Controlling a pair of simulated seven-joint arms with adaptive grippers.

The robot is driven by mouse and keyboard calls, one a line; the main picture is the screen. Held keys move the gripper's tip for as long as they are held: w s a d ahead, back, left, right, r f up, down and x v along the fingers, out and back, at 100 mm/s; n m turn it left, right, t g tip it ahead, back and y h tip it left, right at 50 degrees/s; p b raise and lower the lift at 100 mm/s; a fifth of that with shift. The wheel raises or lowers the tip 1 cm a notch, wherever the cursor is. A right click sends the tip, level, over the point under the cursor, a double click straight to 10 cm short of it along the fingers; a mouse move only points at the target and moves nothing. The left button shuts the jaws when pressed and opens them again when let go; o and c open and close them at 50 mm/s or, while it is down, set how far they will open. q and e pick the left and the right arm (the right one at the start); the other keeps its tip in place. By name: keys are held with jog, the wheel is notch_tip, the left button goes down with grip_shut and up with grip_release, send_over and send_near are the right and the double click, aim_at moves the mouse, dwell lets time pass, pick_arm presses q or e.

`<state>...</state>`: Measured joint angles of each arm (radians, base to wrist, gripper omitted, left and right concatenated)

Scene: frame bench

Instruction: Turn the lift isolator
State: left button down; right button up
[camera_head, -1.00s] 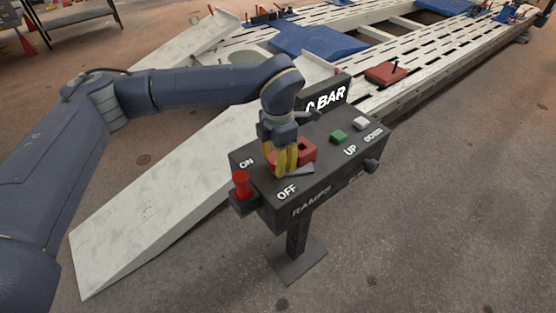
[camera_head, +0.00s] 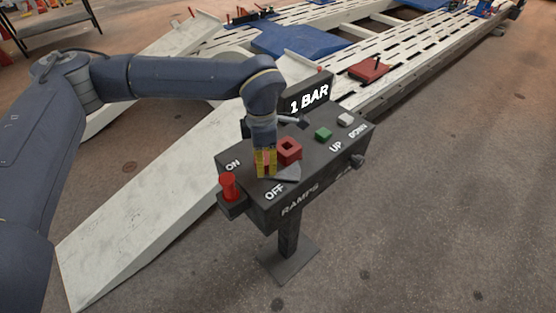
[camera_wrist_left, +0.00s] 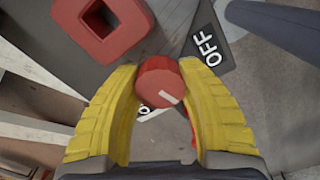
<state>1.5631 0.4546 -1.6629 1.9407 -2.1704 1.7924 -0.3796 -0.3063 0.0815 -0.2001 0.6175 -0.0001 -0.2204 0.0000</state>
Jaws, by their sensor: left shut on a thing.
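The lift isolator shows in the left wrist view as a round red knob (camera_wrist_left: 158,82) with a short white mark on its face. My left gripper (camera_head: 265,163) has yellow fingers and is shut on this knob, one finger on each side. In the head view the gripper hides most of the knob. The knob is on the dark control box (camera_head: 325,180), close to the OFF label (camera_wrist_left: 207,46). The white mark points down and right in the wrist view. My right gripper is not in view.
A red square block with a hole (camera_head: 289,151) stands close beside the fingers. A red push knob (camera_head: 229,186) is at the box's left end. Green (camera_head: 323,134) and white (camera_head: 346,119) buttons are to the right. The 1 BAR display (camera_head: 309,98) rises behind.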

pick_arm(q)
jog(key=c, duration=0.7)
grip_release()
notch_tip(320, 180, up, 12)
dwell(0.4)
